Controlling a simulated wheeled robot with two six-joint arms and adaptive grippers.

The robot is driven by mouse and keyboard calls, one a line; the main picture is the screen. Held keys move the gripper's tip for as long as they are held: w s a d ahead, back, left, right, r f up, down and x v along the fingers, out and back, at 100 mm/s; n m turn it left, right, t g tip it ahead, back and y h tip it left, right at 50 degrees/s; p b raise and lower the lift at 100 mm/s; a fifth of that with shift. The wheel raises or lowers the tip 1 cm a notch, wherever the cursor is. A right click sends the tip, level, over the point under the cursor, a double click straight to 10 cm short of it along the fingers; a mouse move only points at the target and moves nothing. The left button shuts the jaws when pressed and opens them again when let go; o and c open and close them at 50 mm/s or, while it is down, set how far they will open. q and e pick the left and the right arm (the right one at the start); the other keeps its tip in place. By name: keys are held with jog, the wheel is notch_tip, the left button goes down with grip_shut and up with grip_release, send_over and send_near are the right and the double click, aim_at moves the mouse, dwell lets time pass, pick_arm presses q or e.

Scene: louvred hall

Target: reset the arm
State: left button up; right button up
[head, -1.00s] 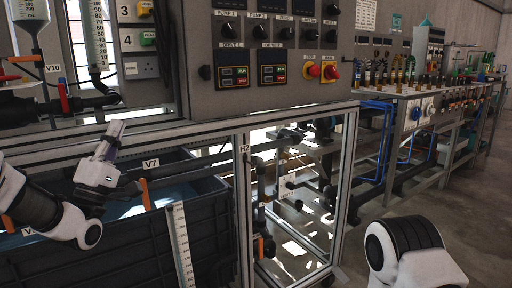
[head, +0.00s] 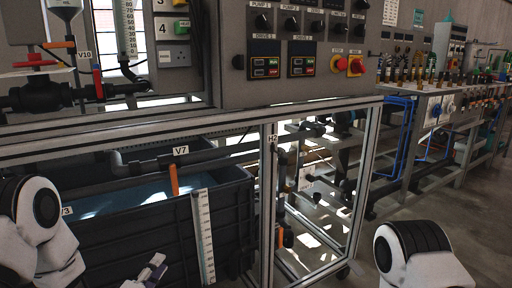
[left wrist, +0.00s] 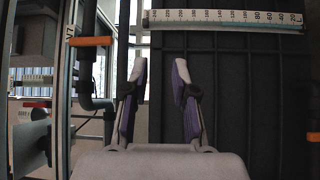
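My left gripper (head: 150,270) shows at the bottom edge of the head view, low in front of the dark tank. In the left wrist view, the two fingers of my left gripper (left wrist: 161,75) stand apart with nothing between them. The ribbed tank wall (left wrist: 255,95) fills the right of that view. My left arm bends down at the left of the head view. Part of my right arm shows at the lower right; its gripper is out of the frame.
The dark tank (head: 120,245) holds blue liquid and has a white scale (head: 203,235) on its front. Valve V7's orange handle (head: 174,179) is above it. A metal frame (head: 267,215) and control panel (head: 290,60) stand close ahead. The floor at right (head: 485,215) is clear.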

pick_arm(q)
jog(key=s+d+f+m+g+y, duration=0.15)
jog(key=s+f+g, duration=0.5)
jog(key=f, duration=0.75)
jog(key=s+a+f+m+g+y, duration=0.1)
jog(key=s+f+m+g, duration=0.3)
jog(key=s, duration=0.5)
jog(key=s+a+f+m+g+y, duration=0.1)
jog(key=s+f+m+g, duration=0.3)
jog(key=s, duration=0.5)
jog(key=s+f+m+g+y, duration=0.1)
jog(key=s+f+m+g, duration=0.3)
jog(key=s, duration=0.6)
notch_tip(320, 180, up, 34)
jog(key=p, duration=3.5)
jog(key=shift+s+a, duration=0.15)
jog(key=shift+o, duration=1.4)
jog(key=shift+f+t, duration=0.25)
jog(key=shift+f, duration=0.05)
pick_arm(e)
notch_tip(320, 180, up, 34)
jog(key=a+n+t+y, duration=0.1)
jog(key=a+n, duration=0.1)
jog(key=shift+w+y, duration=0.2)
jog(key=shift+y, duration=0.1)
